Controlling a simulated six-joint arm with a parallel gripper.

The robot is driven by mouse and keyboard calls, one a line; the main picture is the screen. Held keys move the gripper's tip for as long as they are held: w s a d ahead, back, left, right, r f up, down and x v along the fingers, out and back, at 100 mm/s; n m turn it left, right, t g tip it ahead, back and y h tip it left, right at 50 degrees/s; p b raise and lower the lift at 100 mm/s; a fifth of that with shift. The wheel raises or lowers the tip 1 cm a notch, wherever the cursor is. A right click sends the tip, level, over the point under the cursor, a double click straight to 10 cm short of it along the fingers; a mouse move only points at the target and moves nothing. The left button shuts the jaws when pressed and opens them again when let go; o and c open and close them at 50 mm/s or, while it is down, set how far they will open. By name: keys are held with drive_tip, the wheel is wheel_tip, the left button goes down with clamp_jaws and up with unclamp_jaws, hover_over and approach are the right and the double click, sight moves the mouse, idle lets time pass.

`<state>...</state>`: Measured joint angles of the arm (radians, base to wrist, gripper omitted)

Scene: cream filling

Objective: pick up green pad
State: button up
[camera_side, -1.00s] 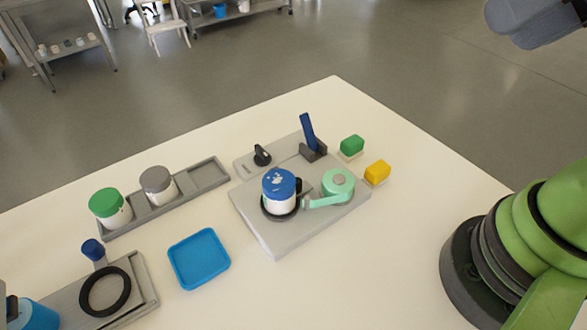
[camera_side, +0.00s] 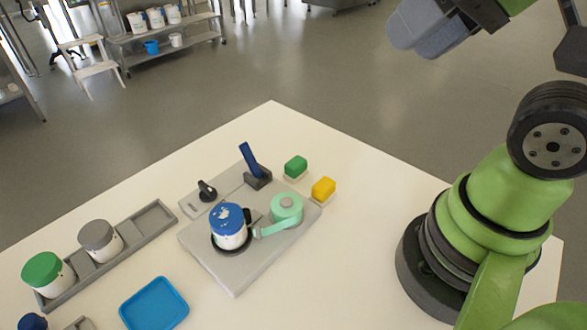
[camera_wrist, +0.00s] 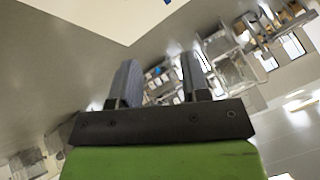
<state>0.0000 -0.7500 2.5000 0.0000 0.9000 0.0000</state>
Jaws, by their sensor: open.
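The green pad (camera_side: 295,166) is a small green block on a pale base. It sits on the white table beyond the grey station, just behind the yellow pad (camera_side: 323,188). My gripper (camera_side: 412,38) is high above the floor at the top right in the side view, well apart from the pad. In the wrist view my gripper (camera_wrist: 158,80) has its two grey fingers spread, with nothing between them. The pad does not show in the wrist view.
A grey station (camera_side: 238,272) holds a blue-lidded jar (camera_side: 228,222), a mint-green part (camera_side: 287,207) and an upright blue handle (camera_side: 250,160). A grey rack (camera_side: 152,222) holds a green-lidded jar (camera_side: 46,272) and a grey-lidded jar (camera_side: 99,240). A blue tray (camera_side: 154,304) lies in front. Table right of the pads is clear.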

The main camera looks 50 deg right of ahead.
drive_tip(key=shift+o, duration=0.4)
drive_tip(key=shift+o, duration=1.2)
drive_tip(key=n+g+h, duration=0.2)
drive_tip(key=n+g, duration=0.2)
drive_tip(key=g, duration=0.3)
hover_over(297, 162)
drive_tip(key=f, duration=2.4)
drive_tip(key=shift+s+f, duration=0.2)
drive_tip(key=shift+f, duration=0.1)
drive_tip(key=shift+w+f, duration=0.2)
drive_tip(key=shift+f, duration=2.55)
